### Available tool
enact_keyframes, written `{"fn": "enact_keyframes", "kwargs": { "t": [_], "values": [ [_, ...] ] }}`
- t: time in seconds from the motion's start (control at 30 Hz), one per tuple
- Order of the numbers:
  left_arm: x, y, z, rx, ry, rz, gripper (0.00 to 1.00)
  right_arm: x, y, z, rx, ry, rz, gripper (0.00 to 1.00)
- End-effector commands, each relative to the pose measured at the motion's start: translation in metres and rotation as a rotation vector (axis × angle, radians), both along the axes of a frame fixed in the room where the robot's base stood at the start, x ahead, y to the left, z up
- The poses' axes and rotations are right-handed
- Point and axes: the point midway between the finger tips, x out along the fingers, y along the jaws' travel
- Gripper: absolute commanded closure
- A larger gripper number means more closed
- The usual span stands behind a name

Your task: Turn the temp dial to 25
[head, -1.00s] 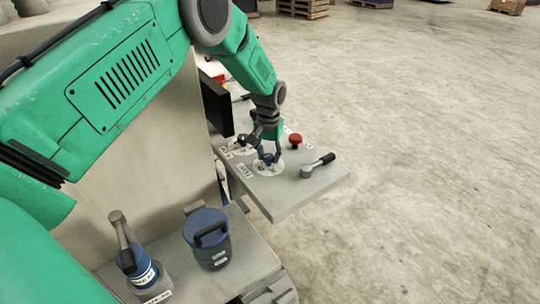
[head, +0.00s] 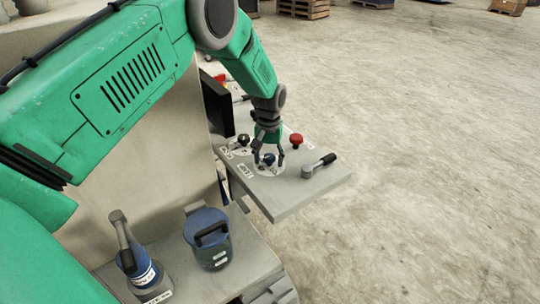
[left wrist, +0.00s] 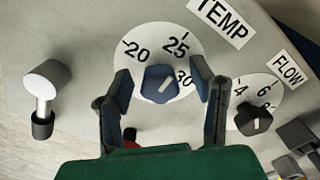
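The temp dial is a blue knob (left wrist: 160,84) on a white round plate marked 20, 25 and 30, beside a TEMP label (left wrist: 222,22). Its white pointer line slants up and right, roughly toward the 25 side; I cannot tell if it is exactly on the mark. In the head view the knob (head: 268,158) sits on the grey panel. My left gripper (head: 269,160) is over the dial with its fingers spread. In the left wrist view the gripper (left wrist: 162,88) has one finger on each side of the knob, with gaps. My right gripper is not in view.
A black flow knob (left wrist: 254,118) is close to the right finger in the wrist view. A red button (head: 296,140) and a black-handled lever (head: 319,166) stand on the panel (head: 290,200).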

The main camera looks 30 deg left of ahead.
Motion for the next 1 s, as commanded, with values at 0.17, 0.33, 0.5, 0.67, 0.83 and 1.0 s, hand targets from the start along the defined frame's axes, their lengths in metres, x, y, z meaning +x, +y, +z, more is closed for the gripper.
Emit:
{"fn": "enact_keyframes", "kwargs": {
  "t": [0.17,0.33,0.5,0.67,0.83,1.0],
  "values": [
    [0.004,0.001,0.004,0.001,-0.011,0.0,0.49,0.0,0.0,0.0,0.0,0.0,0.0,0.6],
    [0.005,0.001,0.01,0.002,-0.016,0.0,0.49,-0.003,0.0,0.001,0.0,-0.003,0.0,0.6],
    [0.006,0.002,0.037,0.002,-0.018,0.0,0.49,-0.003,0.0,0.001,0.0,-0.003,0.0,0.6],
    [0.007,0.002,0.072,0.002,-0.018,0.0,0.49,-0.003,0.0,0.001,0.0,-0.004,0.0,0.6],
    [0.006,0.002,0.102,0.001,-0.013,0.0,0.49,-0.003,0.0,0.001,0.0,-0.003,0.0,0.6],
    [0.006,0.002,0.118,0.001,-0.009,0.0,0.49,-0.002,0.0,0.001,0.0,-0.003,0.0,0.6]
  ]
}}
